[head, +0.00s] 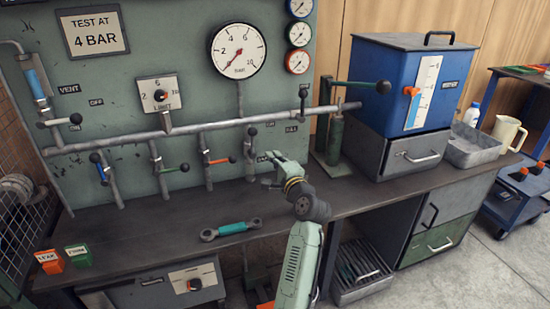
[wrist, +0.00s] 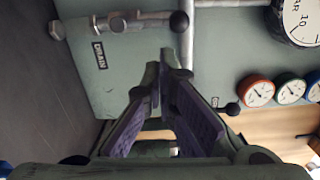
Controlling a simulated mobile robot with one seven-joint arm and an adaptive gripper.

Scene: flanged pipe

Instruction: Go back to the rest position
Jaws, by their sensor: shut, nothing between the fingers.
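My gripper (head: 268,171) is in the head view, above the back of the dark bench (head: 165,235), in front of the green panel (head: 180,85). It points left toward the pipework and holds nothing. In the wrist view my gripper (wrist: 167,70) has its fingers with purple pads converging at the tips, shut and empty. Past the tips are the pipe (wrist: 188,40) and a black-knobbed lever (wrist: 179,22) near a DRAIN label (wrist: 98,50). I cannot tell the exact gap between the fingertips and the pipe.
A wrench (head: 230,229) with a teal handle lies on the bench. An orange block (head: 48,262) and a green block (head: 78,256) stand at its left front. A lever pump (head: 335,135) and a blue tank (head: 415,85) stand to the right of my gripper. The bench's middle left is clear.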

